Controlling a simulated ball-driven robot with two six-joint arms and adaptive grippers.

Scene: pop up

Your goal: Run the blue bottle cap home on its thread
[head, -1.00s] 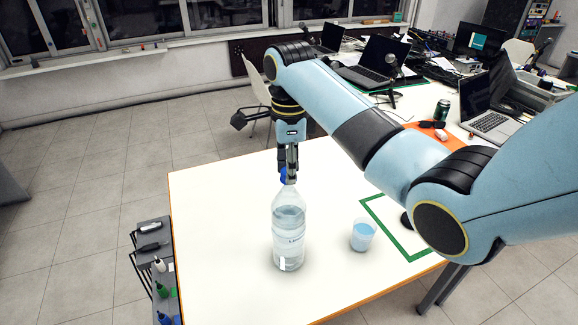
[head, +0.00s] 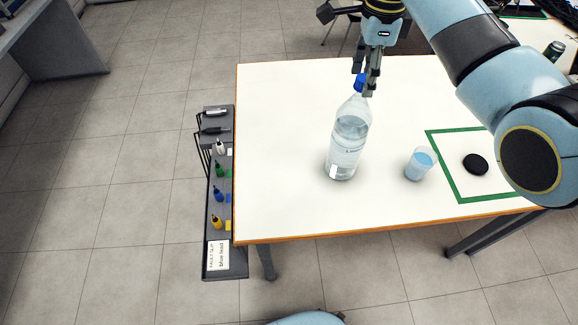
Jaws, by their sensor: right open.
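The clear bottle (head: 348,146) stands upright on the white table, with water in it and a label on its side. The blue cap (head: 360,82) sits on the bottle's neck; whether it is fully seated cannot be told. My right gripper (head: 364,86) points down from above, open, with its fingers around or right beside the cap. My left gripper is not in view.
A green square outline (head: 458,187) holds a black disc (head: 475,164). A grey rack (head: 222,262) with small bottles and pens hangs at the table's left edge. The table front (head: 290,215) is clear.

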